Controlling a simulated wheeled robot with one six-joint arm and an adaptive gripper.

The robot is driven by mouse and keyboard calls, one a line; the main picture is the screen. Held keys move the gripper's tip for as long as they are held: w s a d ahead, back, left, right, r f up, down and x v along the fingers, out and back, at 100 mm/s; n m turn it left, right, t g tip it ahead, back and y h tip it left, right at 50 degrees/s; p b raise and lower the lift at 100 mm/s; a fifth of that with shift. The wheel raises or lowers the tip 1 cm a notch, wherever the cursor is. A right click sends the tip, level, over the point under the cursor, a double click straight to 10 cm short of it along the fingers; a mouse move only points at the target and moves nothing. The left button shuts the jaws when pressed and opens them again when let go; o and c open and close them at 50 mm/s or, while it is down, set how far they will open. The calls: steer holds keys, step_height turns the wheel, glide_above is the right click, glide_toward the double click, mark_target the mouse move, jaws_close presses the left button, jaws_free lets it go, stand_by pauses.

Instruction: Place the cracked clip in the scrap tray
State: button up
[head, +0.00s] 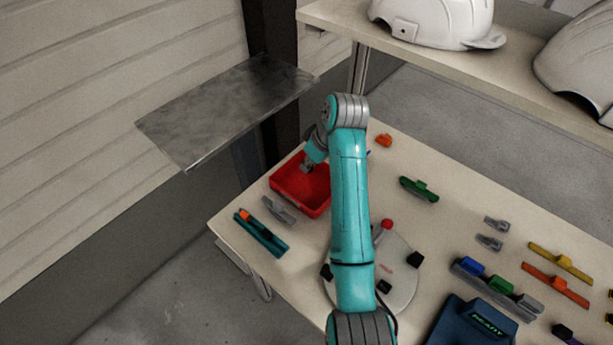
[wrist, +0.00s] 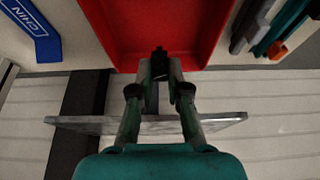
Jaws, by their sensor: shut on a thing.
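The red scrap tray (head: 318,208) stands at the left end of the table and also fills the top of the wrist view (wrist: 113,35). My gripper (head: 307,168) is over the tray's far-left part, pointing down. In the wrist view my gripper (wrist: 159,68) is shut on a small dark piece, taken as the cracked clip (wrist: 159,54), held between the fingertips over the tray. Any crack is too small to see. In the head view the piece is hidden or too small to make out. Its height above the tray floor is unclear.
A teal holder (head: 261,236) with an orange piece and a grey part (head: 279,209) lie beside the tray. A metal shelf (head: 225,108) juts out behind it. A round plate (head: 402,283) with knobs lies under my arm. A blue sign (wrist: 34,28) shows left in the wrist view.

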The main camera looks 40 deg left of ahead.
steer(key=shift+f, duration=3)
steer(key=shift+f, duration=0.1)
steer(key=o, duration=0.7)
steer(key=shift+o, duration=0.2)
steer(key=v, duration=1.2)
